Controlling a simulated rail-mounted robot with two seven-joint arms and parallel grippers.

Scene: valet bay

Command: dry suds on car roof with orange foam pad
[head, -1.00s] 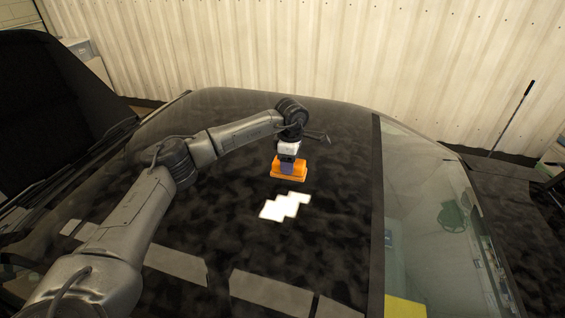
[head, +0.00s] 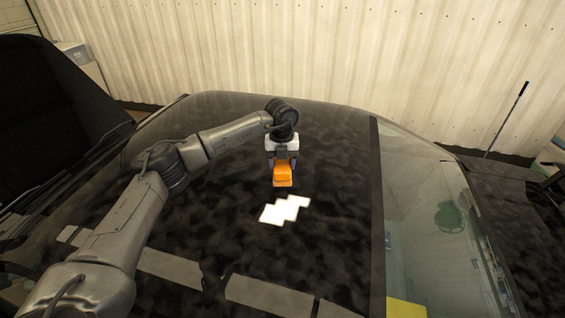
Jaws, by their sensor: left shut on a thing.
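The orange foam pad (head: 283,176) is held in my left gripper (head: 282,163), which is shut on it, over the dark car roof (head: 335,225). A white suds patch (head: 285,210) with a stepped outline lies on the roof just below the pad in the picture. The pad is apart from the patch in the picture; I cannot tell whether it touches the roof. My right gripper is not in view.
A windshield (head: 425,215) slopes down at the right, with a yellow patch (head: 406,308) at its lower edge. A corrugated wall (head: 330,50) stands behind the car. A dark pole (head: 507,118) leans at the right. The roof around the suds is clear.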

